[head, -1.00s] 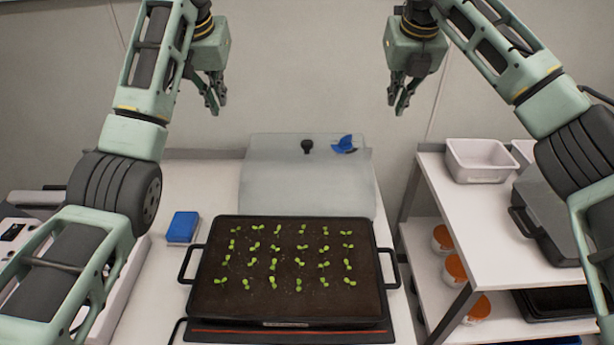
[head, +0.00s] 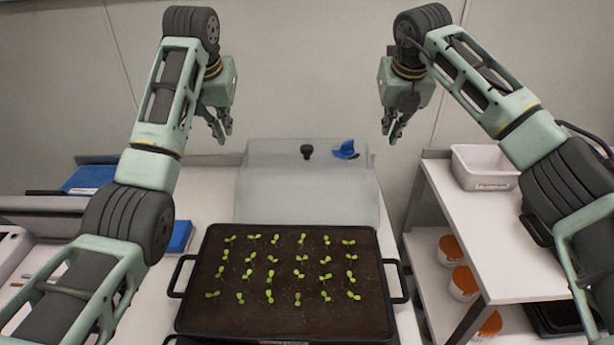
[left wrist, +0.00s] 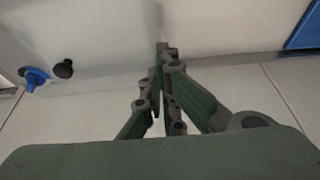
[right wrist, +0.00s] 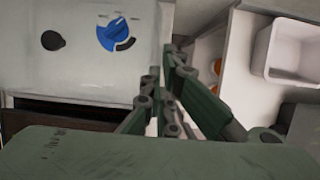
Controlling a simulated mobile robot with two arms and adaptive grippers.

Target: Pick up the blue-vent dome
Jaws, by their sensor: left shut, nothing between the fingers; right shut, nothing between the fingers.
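The blue-vent dome (head: 305,190) is a clear, pale cover at the back of the bench, behind the seedling tray (head: 290,322). On its top are a black knob (head: 306,152) and a blue vent (head: 345,150). My left gripper (head: 224,138) is shut and empty, in the air above and left of the dome. My right gripper (head: 388,136) is shut and empty, in the air above and right of it. The left wrist view shows the vent (left wrist: 37,78) at its left. The right wrist view shows the vent (right wrist: 116,36) and knob (right wrist: 53,40) on the dome's top.
The black-handled tray of several seedlings fills the bench front. A blue box (head: 181,236) lies left of it, partly behind my left arm. A shelf unit (head: 465,250) on the right bears a white bin (head: 484,167) and orange-lidded tubs (head: 451,250). A wall stands behind.

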